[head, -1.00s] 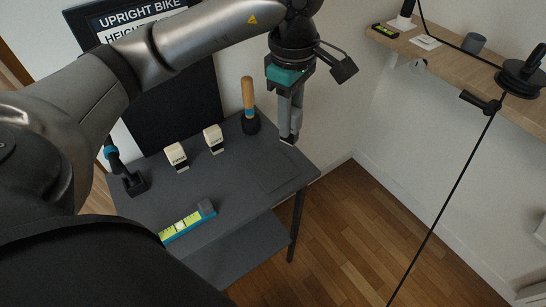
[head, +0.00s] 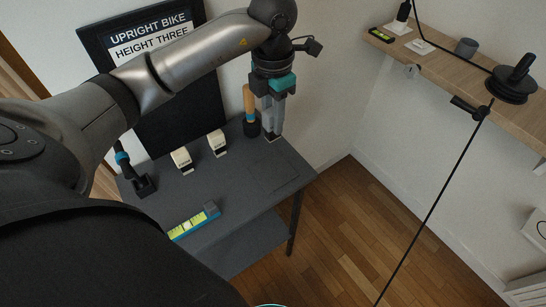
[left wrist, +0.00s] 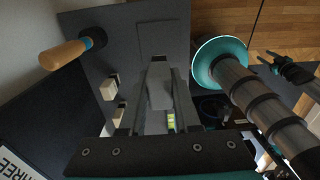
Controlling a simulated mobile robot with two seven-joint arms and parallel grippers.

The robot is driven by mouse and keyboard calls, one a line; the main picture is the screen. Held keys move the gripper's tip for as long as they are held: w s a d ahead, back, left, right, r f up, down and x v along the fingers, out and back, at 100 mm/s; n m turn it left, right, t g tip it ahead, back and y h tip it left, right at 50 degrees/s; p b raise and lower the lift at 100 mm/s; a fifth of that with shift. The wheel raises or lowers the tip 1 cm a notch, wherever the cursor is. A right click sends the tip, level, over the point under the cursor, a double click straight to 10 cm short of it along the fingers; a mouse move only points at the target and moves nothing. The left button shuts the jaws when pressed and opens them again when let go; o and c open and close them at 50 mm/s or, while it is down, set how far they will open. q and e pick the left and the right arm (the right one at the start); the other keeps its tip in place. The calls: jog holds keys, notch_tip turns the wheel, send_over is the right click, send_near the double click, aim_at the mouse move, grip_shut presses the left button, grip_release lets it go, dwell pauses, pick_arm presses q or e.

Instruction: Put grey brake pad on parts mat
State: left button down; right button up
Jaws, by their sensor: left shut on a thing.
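My left gripper (head: 271,137) points down over the back right of the dark grey table, just right of the wooden-handled tool. It is shut on the grey brake pad, which shows as a grey block (left wrist: 160,88) between the fingers in the left wrist view. In the head view the fingers mostly hide the pad. The parts mat (head: 272,173) is a thin dark rectangle at the table's right end, nearly the table's colour. It also shows in the left wrist view (left wrist: 162,38), beyond the fingertips. It looks bare. My right gripper is not clearly visible.
The wooden-handled tool (head: 250,103) stands upright in a dark holder close to my gripper. Two cream blocks (head: 217,143) and a blue and yellow-green strip (head: 194,223) are on the table. A dark sign board (head: 165,100) stands behind. A wooden shelf (head: 445,58) is at right.

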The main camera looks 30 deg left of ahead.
pick_arm(q)
jog(key=shift+f+b, duration=1)
jog(key=shift+f, duration=5.7)
jog(key=shift+f, duration=0.1)
jog(key=c, duration=0.6)
grip_release()
notch_tip(320, 180, up, 12)
jog(key=shift+r+p, duration=0.15)
jog(key=shift+p, duration=0.85)
